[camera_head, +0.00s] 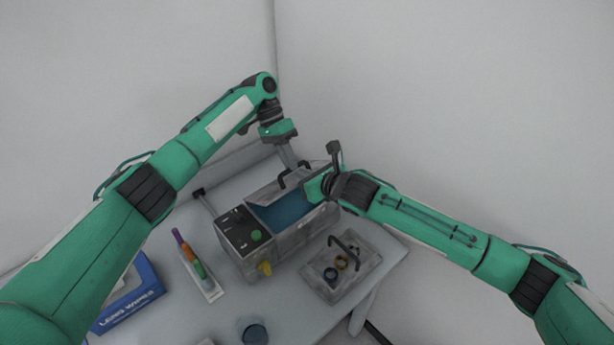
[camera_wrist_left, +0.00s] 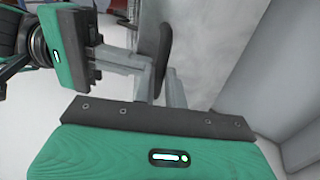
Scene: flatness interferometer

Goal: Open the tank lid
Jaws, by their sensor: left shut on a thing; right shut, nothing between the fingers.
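The grey tank (camera_head: 283,255) stands on the table with its top open, and blue liquid (camera_head: 295,211) shows inside. Its grey lid (camera_wrist_left: 203,50) is raised at the back, with a black handle (camera_head: 290,175) that also shows in the left wrist view (camera_wrist_left: 165,48). My left gripper (camera_head: 297,160) reaches down from behind and is shut on the handle; in its wrist view the fingers (camera_wrist_left: 160,85) are around it. My right gripper (camera_head: 306,185) is shut and empty, beside the lid over the tank's right part. Its fingers show close to the handle in the wrist view (camera_wrist_left: 125,60).
A control panel (camera_head: 238,228) is at the tank's left end, with a yellow tap (camera_head: 265,268) below. A rack with coloured tubes (camera_head: 193,256), a blue wipes box (camera_head: 130,313) and a blue cup (camera_head: 254,333) are nearer.

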